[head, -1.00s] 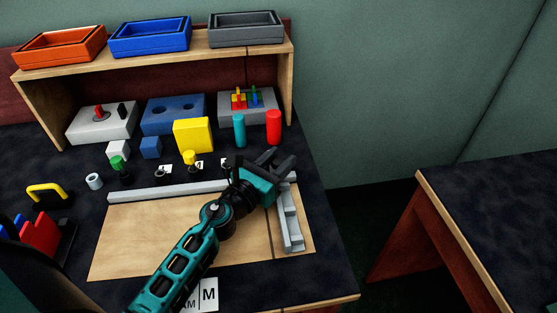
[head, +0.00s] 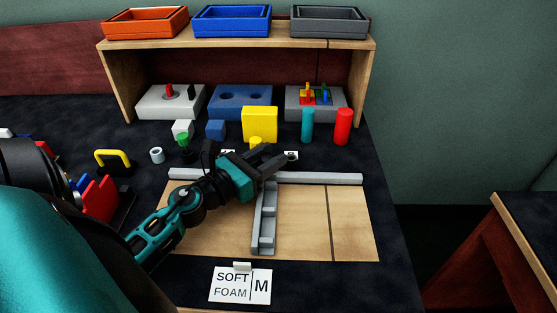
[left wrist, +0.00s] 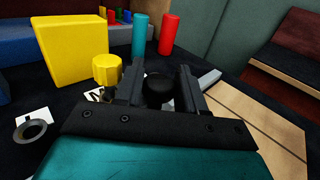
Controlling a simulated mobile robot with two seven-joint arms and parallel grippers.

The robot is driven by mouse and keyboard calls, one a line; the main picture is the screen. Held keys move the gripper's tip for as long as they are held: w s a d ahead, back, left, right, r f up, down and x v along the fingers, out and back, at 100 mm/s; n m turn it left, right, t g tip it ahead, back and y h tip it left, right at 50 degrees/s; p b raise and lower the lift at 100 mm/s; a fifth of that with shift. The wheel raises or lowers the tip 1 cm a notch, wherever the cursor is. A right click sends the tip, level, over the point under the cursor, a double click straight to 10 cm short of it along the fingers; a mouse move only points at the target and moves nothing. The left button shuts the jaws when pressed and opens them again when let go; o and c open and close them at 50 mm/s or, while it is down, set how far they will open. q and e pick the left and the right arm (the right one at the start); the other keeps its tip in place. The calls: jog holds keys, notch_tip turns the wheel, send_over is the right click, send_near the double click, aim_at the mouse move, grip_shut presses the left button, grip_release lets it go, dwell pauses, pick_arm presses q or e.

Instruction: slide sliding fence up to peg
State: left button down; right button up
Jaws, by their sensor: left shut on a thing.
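The sliding fence (head: 265,220) is a grey stepped bar. It lies across the wooden board (head: 350,220), left of the board's dark line, with its far end near the long grey rail (head: 325,178). My left gripper (head: 273,160) is over the fence's far end and hides part of it. In the left wrist view its fingers (left wrist: 158,85) are closed around a round black knob (left wrist: 158,92), which seems to belong to the fence. My right gripper is out of view.
Behind the rail stand a yellow block (head: 259,123), a teal cylinder (head: 307,125) and a red cylinder (head: 342,126). A "SOFT FOAM M" card (head: 240,286) lies in front of the board. The board's right part is clear.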

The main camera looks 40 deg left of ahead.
pick_arm(q)
jog(key=shift+s+a, duration=0.2)
jog(key=shift+a, duration=0.1)
jog(key=c, duration=0.8)
grip_release()
jog(key=shift+d, duration=0.1)
jog(key=shift+s, duration=0.4)
jog(key=s+b, duration=0.1)
jog(key=s, duration=0.2)
jog(key=s+a, duration=0.1)
jog(key=s, duration=0.3)
jog(key=s+b, duration=0.1)
jog(key=s, duration=0.2)
jog(key=shift+s+a+b, duration=0.3)
jog(key=shift+s, duration=0.1)
jog(key=shift+s+a, duration=0.1)
jog(key=shift+s, duration=0.5)
